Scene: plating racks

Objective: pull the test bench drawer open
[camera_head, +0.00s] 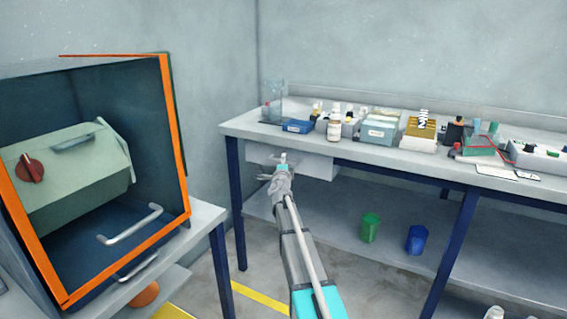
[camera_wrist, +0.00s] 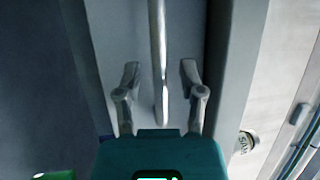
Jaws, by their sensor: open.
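The test bench drawer (camera_head: 312,165) is a pale box front under the left end of the bench top (camera_head: 235,127). It looks shut or nearly so; the exact gap is hard to tell. My gripper (camera_head: 272,170) is in front of the drawer's left part. In the wrist view the drawer front (camera_wrist: 115,40) carries a grey bar handle (camera_wrist: 157,45). My gripper (camera_wrist: 160,78) is open there, with one finger on each side of the bar. Both fingers look apart from the bar.
Bottles, boxes and a rack (camera_head: 419,131) stand on the bench top above. A green cup (camera_head: 370,227) and a blue cup (camera_head: 416,239) stand on the lower shelf. An orange-edged cabinet (camera_head: 175,150) stands at the left. Open floor lies between it and the bench.

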